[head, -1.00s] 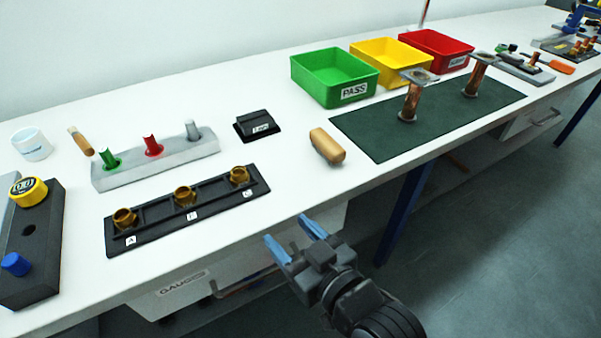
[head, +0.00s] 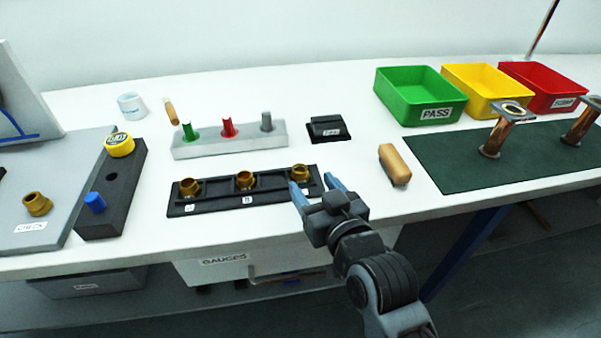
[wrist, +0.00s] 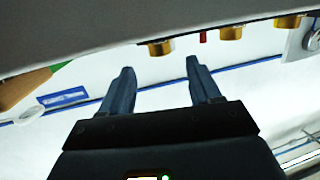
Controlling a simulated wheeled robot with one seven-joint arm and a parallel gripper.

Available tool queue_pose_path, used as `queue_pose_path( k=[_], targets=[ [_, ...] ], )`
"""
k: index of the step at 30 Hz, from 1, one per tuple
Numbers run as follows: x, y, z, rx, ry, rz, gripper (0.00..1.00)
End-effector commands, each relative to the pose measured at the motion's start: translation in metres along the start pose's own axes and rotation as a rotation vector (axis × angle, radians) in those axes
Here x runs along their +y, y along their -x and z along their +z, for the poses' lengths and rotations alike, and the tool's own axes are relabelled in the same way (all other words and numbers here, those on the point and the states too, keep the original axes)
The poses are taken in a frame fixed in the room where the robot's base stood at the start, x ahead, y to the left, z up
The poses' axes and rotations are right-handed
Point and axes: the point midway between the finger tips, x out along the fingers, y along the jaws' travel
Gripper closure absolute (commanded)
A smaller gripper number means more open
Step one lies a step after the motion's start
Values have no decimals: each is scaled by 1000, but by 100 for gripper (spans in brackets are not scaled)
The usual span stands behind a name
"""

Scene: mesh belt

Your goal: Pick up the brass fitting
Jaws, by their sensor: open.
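Three brass fittings sit in a row in a black rack (head: 215,206): left (head: 189,188), middle (head: 244,181) and right (head: 300,173). Another brass fitting (head: 37,204) lies on a grey plate (head: 30,237) at the far left. My gripper (head: 311,184) is open and empty, at the rack's right end near the right fitting; I cannot tell whether it touches anything. In the wrist view my open fingers (wrist: 160,68) point toward brass fittings along the top edge, the closest one (wrist: 160,48) beyond the gap between them, apart from the fingers.
Behind the rack stands a grey block with green, red and grey plugs (head: 230,144). A wooden piece (head: 394,164) lies right of the rack. A dark block (head: 110,190) with yellow and blue knobs stands left. Green (head: 421,96), yellow and red bins stand back right.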

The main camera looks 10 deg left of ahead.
Motion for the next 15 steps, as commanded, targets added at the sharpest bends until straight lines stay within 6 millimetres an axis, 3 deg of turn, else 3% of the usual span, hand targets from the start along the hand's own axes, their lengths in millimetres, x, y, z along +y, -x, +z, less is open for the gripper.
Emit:
queue_pose_path(
  k=[9, 15],
  targets=[
    [0, -41, -2, 1, 0, 1, 37],
    [0, -49, 0, 0, 0, 1, 37]
  ],
)
